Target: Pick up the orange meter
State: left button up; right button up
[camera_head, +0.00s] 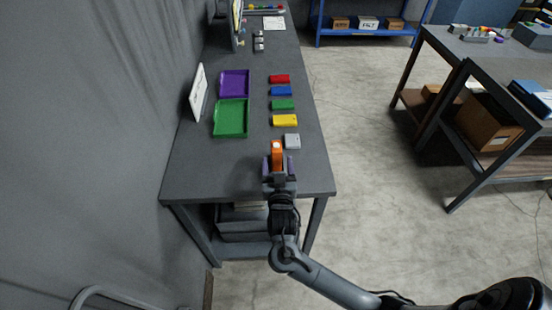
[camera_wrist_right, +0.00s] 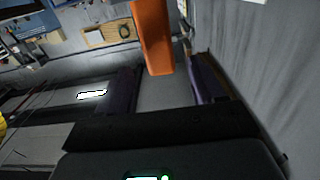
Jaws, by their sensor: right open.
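The orange meter (camera_head: 277,150) stands out near the front end of the grey table, in line with a column of small coloured blocks. In the right wrist view the orange meter (camera_wrist_right: 153,35) is an orange slab at the top centre, its near end between the two dark fingertips, with visible gaps on both sides. My right gripper (camera_head: 278,166) is open, with one finger on each side of the meter's near end; it also shows in the right wrist view (camera_wrist_right: 163,78). The gripper hides part of the meter in the head view. My left gripper is not in view.
A small grey block (camera_head: 292,141) sits just beyond the meter, right of it. Yellow (camera_head: 285,120), green (camera_head: 283,104), blue (camera_head: 281,90) and red (camera_head: 279,79) blocks follow. Green (camera_head: 231,132) and purple (camera_head: 234,83) trays and a white panel (camera_head: 198,92) stand left. The front-left tabletop is clear.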

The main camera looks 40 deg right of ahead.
aim_at(277, 156)
jog(key=shift+x, duration=3.25)
jog(key=shift+c, duration=0.3)
jog(key=c, duration=1.1)
